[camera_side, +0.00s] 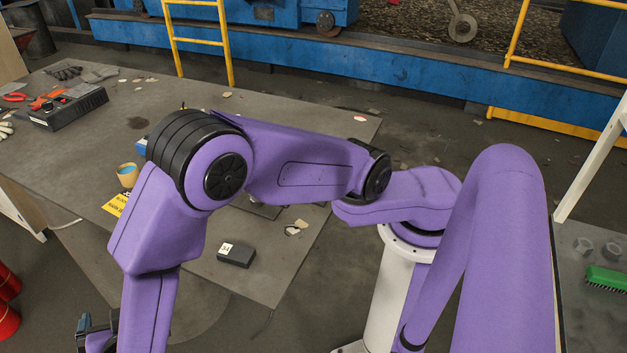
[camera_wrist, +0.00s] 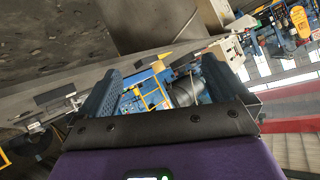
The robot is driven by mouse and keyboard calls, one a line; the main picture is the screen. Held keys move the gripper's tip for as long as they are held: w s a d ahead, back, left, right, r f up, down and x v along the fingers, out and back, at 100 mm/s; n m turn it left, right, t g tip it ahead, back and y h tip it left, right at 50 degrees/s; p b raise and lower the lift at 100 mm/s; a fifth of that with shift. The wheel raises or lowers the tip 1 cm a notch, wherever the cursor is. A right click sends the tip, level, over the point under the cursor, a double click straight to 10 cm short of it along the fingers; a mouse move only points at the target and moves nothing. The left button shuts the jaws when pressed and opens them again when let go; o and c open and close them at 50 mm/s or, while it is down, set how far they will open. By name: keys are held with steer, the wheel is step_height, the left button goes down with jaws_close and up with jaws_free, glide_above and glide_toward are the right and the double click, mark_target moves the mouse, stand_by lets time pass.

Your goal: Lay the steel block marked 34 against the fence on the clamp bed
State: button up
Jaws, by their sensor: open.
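The steel block marked 34 (camera_side: 236,255) is a small dark block with a white label. It lies flat on the grey table (camera_side: 185,290) near its front edge in the side view. My gripper (camera_side: 92,330) shows partly at the bottom left of the side view, well left of and apart from the block. In the wrist view my gripper (camera_wrist: 160,85) is open, its two blue fingers wide apart with nothing between them. My arm covers the middle of the table. A dark flat plate (camera_side: 262,209) shows below the arm; I cannot tell if it is the clamp bed. No fence is clearly visible.
A tan cup (camera_side: 127,174) and a yellow sign (camera_side: 116,204) stand left of my arm. A black toolbox (camera_side: 68,106) is at the back left. Red containers (camera_side: 6,300) are at the left edge.

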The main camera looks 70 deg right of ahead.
steer(key=w+a+r+n+y, duration=0.3)
steer(key=r+y, duration=0.2)
steer(key=y, duration=0.1)
steer(key=s+d+r+n+g+y, duration=0.2)
steer(key=s+r+n+g+y, duration=0.45)
steer(key=s+n, duration=0.25)
steer(key=s+d+n+g+h, duration=0.1)
steer(key=s+d, duration=0.4)
steer(key=d, duration=0.6)
steer(key=s+d+n+g+h, duration=0.1)
steer(key=s+d+n+h, duration=0.2)
steer(key=d, duration=0.8)
steer(key=s+d+n+g+h, duration=0.2)
steer(key=s+d+n, duration=0.4)
steer(key=d, duration=0.5)
steer(key=shift+s+d+h, duration=0.15)
steer(key=shift+s+h, duration=0.2)
steer(key=shift+s, duration=0.45)
steer(key=shift+r, duration=0.1)
